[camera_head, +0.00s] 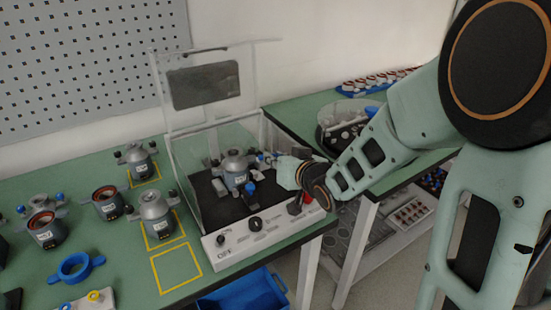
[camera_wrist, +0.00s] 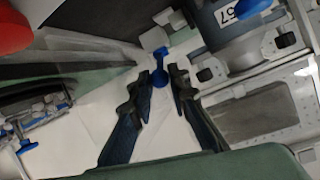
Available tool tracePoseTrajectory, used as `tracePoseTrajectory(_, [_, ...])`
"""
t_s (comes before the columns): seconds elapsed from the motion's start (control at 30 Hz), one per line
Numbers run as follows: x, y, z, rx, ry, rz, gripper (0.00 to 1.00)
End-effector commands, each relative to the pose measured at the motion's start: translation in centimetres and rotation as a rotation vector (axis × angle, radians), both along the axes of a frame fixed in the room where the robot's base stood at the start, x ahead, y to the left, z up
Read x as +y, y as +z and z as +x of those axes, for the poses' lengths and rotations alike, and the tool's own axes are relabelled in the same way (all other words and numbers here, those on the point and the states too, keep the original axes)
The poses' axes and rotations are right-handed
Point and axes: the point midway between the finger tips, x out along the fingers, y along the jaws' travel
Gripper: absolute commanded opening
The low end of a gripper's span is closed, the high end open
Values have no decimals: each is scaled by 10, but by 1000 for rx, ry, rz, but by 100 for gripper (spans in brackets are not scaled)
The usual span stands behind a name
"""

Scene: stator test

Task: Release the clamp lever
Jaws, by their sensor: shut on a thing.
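The clamp lever (camera_wrist: 160,74) is a small blue handle in the wrist view, with its rounded end between my fingertips. My gripper (camera_wrist: 162,84) is shut on that end, one dark finger on each side. In the head view my gripper (camera_head: 272,160) reaches from the right into the open test box (camera_head: 213,245), beside the grey stator (camera_head: 235,168). The stator also shows at the upper right of the wrist view (camera_wrist: 222,24), with a number label on it. My gripper partly hides the lever in the head view.
The box's clear lid (camera_head: 204,84) stands raised behind it. A blue-topped part (camera_head: 249,190) stands in front of the stator. More stators (camera_head: 154,210) stand on the green table at left, near an empty yellow square (camera_head: 177,268). A blue bin (camera_head: 250,293) is below the box.

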Motion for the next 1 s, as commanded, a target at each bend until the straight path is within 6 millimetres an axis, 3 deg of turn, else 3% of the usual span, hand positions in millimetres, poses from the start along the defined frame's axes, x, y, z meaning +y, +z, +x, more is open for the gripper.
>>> tracePoseTrajectory(0.57, [2,11,3,46,1,-32,0])
tracePoseTrajectory(1.0, [11,31,15,258,2,-172,0])
